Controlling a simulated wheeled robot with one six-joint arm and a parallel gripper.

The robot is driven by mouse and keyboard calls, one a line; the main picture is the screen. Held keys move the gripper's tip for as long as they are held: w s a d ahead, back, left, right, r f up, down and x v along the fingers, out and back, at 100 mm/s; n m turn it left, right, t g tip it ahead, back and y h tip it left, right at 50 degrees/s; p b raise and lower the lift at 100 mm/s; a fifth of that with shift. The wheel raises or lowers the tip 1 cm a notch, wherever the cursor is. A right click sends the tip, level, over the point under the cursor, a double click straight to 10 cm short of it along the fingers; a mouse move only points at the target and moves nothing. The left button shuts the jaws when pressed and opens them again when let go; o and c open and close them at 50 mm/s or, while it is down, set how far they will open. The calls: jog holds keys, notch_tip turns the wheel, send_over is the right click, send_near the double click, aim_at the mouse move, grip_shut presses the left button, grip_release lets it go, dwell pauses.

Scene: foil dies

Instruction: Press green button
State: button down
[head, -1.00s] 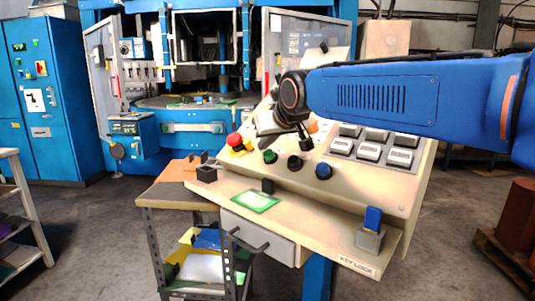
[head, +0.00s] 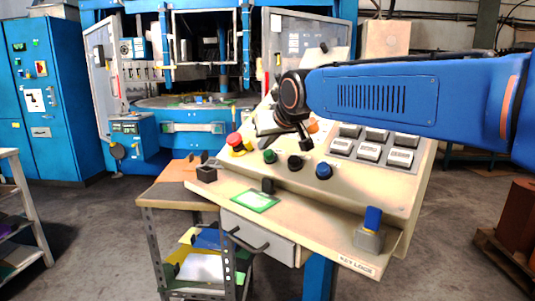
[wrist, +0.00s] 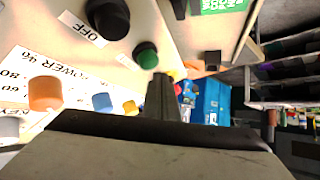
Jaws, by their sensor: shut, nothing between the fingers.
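The green button (head: 270,156) is a small round cap on the sloped cream control panel (head: 395,192). It sits left of a black button (head: 295,162) and a blue one (head: 324,170). My gripper (head: 307,143) is over the panel, up and to the right of the green button in the head view. In the wrist view the green button (wrist: 147,55) shows just beyond the tips of my gripper (wrist: 162,80). The dark fingers are together with nothing between them. I cannot tell the exact gap to the button, but no contact is visible.
A red emergency knob (head: 235,140) stands left of the green button. White square switches (head: 369,152) are to the right. An orange knob (wrist: 45,93), a blue knob (wrist: 102,102) and a yellow knob (wrist: 130,107) stand close to the fingers. A blue-topped key lock (head: 371,228) is at front right.

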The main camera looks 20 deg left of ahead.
jog(key=shift+f, duration=0.1)
dwell(0.6)
jog(key=shift+w+d+f, duration=0.1)
jog(key=shift+w+f, duration=0.1)
jog(key=shift+f, duration=0.05)
jog(key=shift+w+d+f, duration=0.1)
jog(key=shift+w+f, duration=0.2)
jog(key=shift+f, duration=0.15)
dwell(1.1)
jog(key=shift+r, duration=0.1)
jog(key=shift+s+a+r, duration=0.2)
jog(key=shift+s+r, duration=0.3)
jog(key=shift+r, duration=0.2)
jog(key=s+r, duration=0.1)
jog(key=r, duration=0.1)
jog(key=s+a+r, duration=0.1)
jog(key=r, duration=0.1)
jog(key=shift+s, duration=0.35)
dwell(0.9)
